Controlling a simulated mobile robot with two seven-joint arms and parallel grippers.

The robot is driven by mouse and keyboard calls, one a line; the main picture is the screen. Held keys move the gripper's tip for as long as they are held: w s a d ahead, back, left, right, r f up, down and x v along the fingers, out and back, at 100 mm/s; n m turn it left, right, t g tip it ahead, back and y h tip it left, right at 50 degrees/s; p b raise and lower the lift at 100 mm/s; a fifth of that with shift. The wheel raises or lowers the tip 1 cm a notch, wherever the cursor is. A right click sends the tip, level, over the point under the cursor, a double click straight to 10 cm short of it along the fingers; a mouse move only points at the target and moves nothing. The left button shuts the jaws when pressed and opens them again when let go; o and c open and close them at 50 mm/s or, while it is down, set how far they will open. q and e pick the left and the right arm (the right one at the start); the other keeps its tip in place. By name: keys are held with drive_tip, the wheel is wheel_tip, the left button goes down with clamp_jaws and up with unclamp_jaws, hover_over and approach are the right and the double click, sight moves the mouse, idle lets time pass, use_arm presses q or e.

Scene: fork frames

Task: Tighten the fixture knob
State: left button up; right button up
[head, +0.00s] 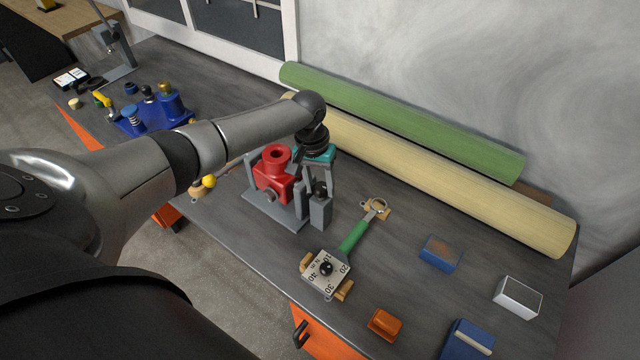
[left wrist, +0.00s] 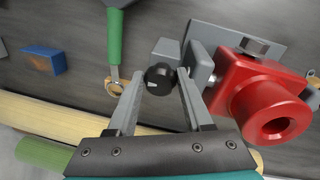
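The fixture is a grey base (head: 268,207) with grey jaw blocks and a red block (head: 270,172) seated in it. The red block also shows in the left wrist view (left wrist: 262,98). The black fixture knob (left wrist: 160,78) sits at the outer grey jaw. My left gripper (head: 314,188) points down over that end of the fixture. The fingers partly hide the knob in the head view. My right gripper is not in view.
A green-handled tool (head: 354,236) and a numbered dial plate (head: 325,271) lie right of the fixture. Green (head: 400,120) and cream (head: 440,170) rolls lie along the wall. A blue fixture (head: 152,114) stands at the left. Blue, white and orange blocks lie at the right.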

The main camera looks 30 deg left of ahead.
use_arm(q)
clamp_jaws()
drive_tip(key=shift+m, duration=0.3)
drive_tip(key=m, duration=0.3)
drive_tip(key=shift+w+p, duration=0.1)
drive_tip(key=shift+p, duration=0.25)
drive_tip(key=m, duration=0.4)
drive_tip(key=shift+w+a+m+g, duration=0.1)
drive_tip(key=shift+m+g, duration=0.2)
drive_tip(key=shift+g, duration=0.1)
drive_tip(key=m, duration=0.5)
drive_tip(key=shift+w+r+g+y, duration=0.1)
drive_tip(key=shift+w+g+y, duration=0.05)
drive_tip(key=shift+g+y, duration=0.15)
drive_tip(key=m, duration=0.5)
drive_tip(key=shift+w+y+b, duration=0.15)
drive_tip(key=shift+y+b, duration=0.15)
drive_tip(key=shift+b, duration=0.05)
drive_tip(key=shift+r+m, duration=0.1)
drive_tip(key=shift+m, duration=0.2)
